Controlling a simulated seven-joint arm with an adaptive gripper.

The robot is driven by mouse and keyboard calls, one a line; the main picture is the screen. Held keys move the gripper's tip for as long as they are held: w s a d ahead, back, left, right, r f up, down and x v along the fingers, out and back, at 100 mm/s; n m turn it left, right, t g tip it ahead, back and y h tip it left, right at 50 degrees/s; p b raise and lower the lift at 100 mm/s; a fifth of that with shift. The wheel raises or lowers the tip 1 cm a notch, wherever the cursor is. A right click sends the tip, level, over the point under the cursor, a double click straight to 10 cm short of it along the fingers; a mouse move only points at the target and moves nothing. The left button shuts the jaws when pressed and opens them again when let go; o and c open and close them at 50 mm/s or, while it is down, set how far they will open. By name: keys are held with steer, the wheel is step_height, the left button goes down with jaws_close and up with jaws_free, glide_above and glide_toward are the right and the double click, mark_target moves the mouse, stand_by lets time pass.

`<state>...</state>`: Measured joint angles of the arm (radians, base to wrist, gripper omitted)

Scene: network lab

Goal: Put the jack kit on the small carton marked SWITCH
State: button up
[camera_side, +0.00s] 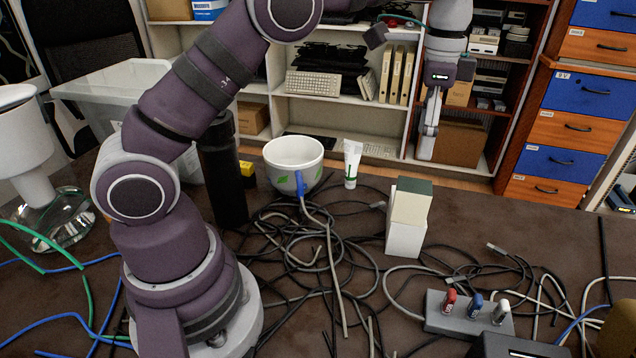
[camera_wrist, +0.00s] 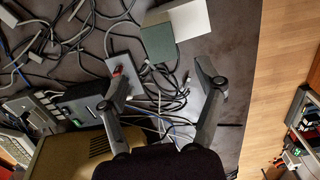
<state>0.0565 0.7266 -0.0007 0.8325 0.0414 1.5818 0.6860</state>
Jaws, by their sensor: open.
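A small box with a grey-green top and pale sides (camera_side: 411,205), which looks like the jack kit, rests on a white carton (camera_side: 404,241) on the dark table. The lower carton looks like the SWITCH one, but I can read no marking. In the wrist view the green top (camera_wrist: 158,43) lies against the white carton (camera_wrist: 190,20). My gripper (camera_side: 427,152) is above and apart from both boxes in the side view, pointing down. In the wrist view my gripper (camera_wrist: 163,76) has its fingers spread, with nothing between them.
A grey block with red, blue and white plugs (camera_side: 468,312) stands at front right. Tangled cables (camera_side: 310,245) cover the middle of the table. A white mug (camera_side: 293,163), a white tube (camera_side: 352,163) and a black cylinder (camera_side: 224,180) stand further back. Bare table lies right of the boxes.

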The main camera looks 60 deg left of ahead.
steer(key=shift+s+r, duration=0.1)
steer(key=shift+r, duration=0.3)
steer(key=s+a+r+n+t, duration=0.1)
steer(key=s+r+n+t, duration=0.2)
steer(key=s+r+n, duration=0.35)
steer(key=s+a+f+n+t, duration=0.1)
steer(key=s+f+n+t, duration=0.1)
steer(key=s+f, duration=0.4)
steer(key=s, duration=0.4)
steer(key=shift+t, duration=0.3)
